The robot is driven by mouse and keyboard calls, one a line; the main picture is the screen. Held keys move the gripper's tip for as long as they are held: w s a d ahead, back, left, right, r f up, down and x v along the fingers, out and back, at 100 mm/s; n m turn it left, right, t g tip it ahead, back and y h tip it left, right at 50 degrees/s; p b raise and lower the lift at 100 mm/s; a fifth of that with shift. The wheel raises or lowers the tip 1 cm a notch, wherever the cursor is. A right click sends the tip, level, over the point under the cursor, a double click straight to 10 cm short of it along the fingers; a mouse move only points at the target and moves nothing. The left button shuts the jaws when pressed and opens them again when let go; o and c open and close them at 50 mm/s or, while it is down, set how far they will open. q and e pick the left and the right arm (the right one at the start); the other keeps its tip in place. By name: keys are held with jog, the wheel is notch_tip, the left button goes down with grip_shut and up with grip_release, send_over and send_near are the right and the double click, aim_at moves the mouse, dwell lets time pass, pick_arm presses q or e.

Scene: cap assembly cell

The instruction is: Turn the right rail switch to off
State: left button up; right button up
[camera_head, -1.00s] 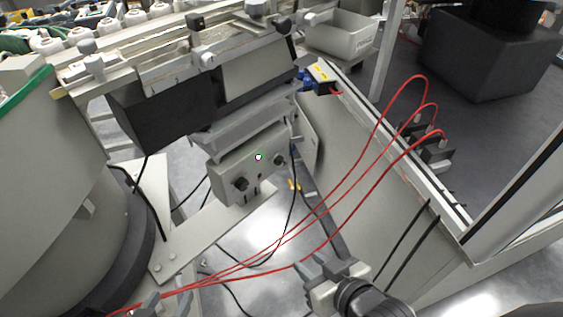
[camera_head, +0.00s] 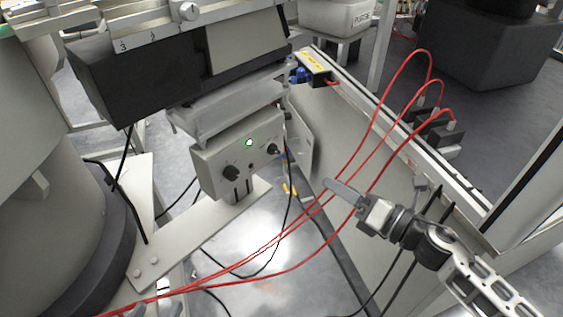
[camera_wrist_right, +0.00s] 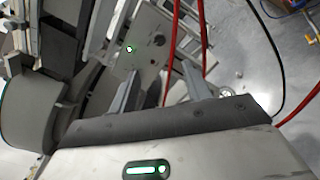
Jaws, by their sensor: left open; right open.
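A pale control box (camera_head: 215,160) hangs under the rail unit, with a lit green-white button (camera_head: 249,142) on its front. A black knob (camera_head: 231,172) is at its left and another black knob, the right switch (camera_head: 273,149), at its right. My right gripper (camera_head: 340,190) is to the right of and below the box, apart from it, its fingers pointing left. In the right wrist view the open, empty fingers (camera_wrist_right: 157,86) point towards the box panel (camera_wrist_right: 140,30) and its lit button (camera_wrist_right: 129,49).
Red cables (camera_head: 360,150) arch from the right-hand rail and run past my right gripper. A black cable (camera_head: 290,200) hangs below the box. A large round grey feeder (camera_head: 60,190) stands at left. A pale wall panel (camera_head: 350,135) is right of the box.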

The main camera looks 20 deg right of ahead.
aim_at(279, 151)
jog(key=p+x, duration=0.1)
jog(key=x, duration=1.3)
jog(key=shift+w+a+r, duration=0.1)
jog(key=shift+w+a, duration=0.15)
jog(key=shift+w, duration=0.1)
jog(key=shift+w+a, duration=0.25)
jog(key=shift+w, duration=0.15)
jog(key=c, duration=1)
